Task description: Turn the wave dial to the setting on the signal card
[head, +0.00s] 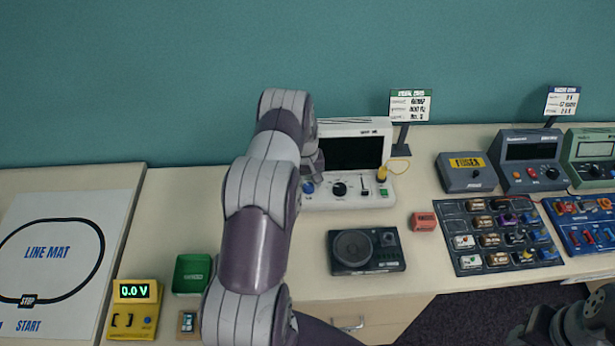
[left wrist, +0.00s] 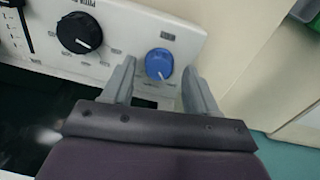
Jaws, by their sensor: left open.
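The white signal unit (head: 350,203) stands at the back with a dark screen. A blue knob (left wrist: 159,63) with a white pointer mark sits on its panel, and a black knob (left wrist: 79,32) with a white pointer is beside it. I cannot read which is labelled the wave dial. My left gripper (head: 312,172) is open, its fingers (left wrist: 160,72) on either side of the blue knob; I cannot tell whether they touch it. The green-topped signal card (head: 410,106) stands behind the unit; its text is too small to read surely. My right gripper (head: 570,325) is partly in view at lower right.
A dark speaker box (head: 368,250) and a red block (head: 424,221) lie in front of the unit. Trays of small parts (head: 462,240) are on the right. A yellow meter (head: 135,308), a green box (head: 192,274) and a line mat (head: 55,250) are on the left.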

